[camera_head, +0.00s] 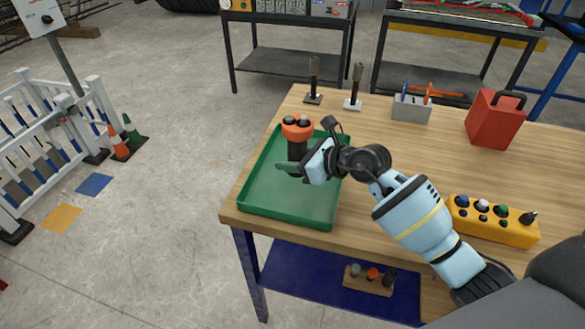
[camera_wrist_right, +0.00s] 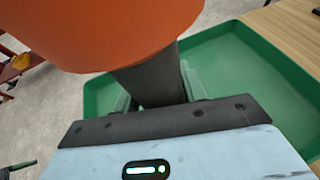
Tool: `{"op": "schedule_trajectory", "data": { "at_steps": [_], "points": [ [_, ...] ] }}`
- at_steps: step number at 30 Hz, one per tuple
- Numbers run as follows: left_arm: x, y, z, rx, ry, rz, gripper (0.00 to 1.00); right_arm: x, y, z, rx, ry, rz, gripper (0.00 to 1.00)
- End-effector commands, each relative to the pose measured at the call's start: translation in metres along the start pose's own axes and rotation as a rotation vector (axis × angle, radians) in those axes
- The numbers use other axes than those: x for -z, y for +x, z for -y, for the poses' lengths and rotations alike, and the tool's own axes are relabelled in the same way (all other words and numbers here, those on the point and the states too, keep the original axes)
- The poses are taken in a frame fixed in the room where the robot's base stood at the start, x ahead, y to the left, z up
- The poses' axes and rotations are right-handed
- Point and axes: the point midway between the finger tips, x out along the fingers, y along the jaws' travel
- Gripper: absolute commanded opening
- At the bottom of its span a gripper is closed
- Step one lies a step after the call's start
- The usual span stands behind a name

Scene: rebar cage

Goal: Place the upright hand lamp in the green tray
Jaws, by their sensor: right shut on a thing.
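The hand lamp (camera_head: 297,128) has a wide orange head on a dark handle and is upright over the far part of the green tray (camera_head: 290,205). My right gripper (camera_head: 295,168) is shut on its handle, below the head. In the right wrist view the orange head (camera_wrist_right: 110,30) fills the top, and the dark handle (camera_wrist_right: 152,82) sits between the greenish fingers. The tray (camera_wrist_right: 255,60) shows behind and below. The lamp's lower end is hidden, so I cannot tell whether it touches the tray floor. My left gripper is not in view.
The tray lies at the wooden table's left end and is otherwise empty. Two dark-handled tools (camera_head: 313,82) (camera_head: 355,88) stand behind it. A grey bin (camera_head: 411,108), red box (camera_head: 493,122) and yellow block (camera_head: 490,222) are to the right.

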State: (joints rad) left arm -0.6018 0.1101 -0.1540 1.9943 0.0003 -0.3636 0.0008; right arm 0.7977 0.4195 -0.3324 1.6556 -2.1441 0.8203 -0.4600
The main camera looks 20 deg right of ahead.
Motion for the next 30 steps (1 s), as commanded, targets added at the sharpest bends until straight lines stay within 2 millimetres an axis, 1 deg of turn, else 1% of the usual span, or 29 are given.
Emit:
{"op": "schedule_trajectory", "data": {
  "at_steps": [7, 9, 15, 20, 21, 25, 30],
  "points": [
    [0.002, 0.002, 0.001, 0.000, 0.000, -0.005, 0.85, 0.028, 0.011, 0.000, 0.000, 0.006, 0.000, 0.10],
    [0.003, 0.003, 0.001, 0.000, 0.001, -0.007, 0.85, 0.030, 0.012, 0.000, 0.000, 0.003, 0.002, 0.10],
    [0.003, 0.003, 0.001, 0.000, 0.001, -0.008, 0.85, 0.029, 0.012, 0.000, 0.001, 0.001, 0.003, 0.10],
    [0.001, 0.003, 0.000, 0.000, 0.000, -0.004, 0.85, 0.034, 0.013, 0.000, 0.000, 0.001, 0.001, 0.10],
    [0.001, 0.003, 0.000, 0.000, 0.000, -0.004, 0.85, 0.034, 0.013, 0.000, 0.000, 0.001, -0.001, 0.46],
    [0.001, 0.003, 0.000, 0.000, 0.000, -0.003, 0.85, 0.034, 0.013, 0.000, 0.000, 0.001, -0.001, 0.63],
    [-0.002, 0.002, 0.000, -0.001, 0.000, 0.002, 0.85, 0.034, 0.013, 0.000, 0.000, 0.001, -0.001, 0.64]
  ]
}}
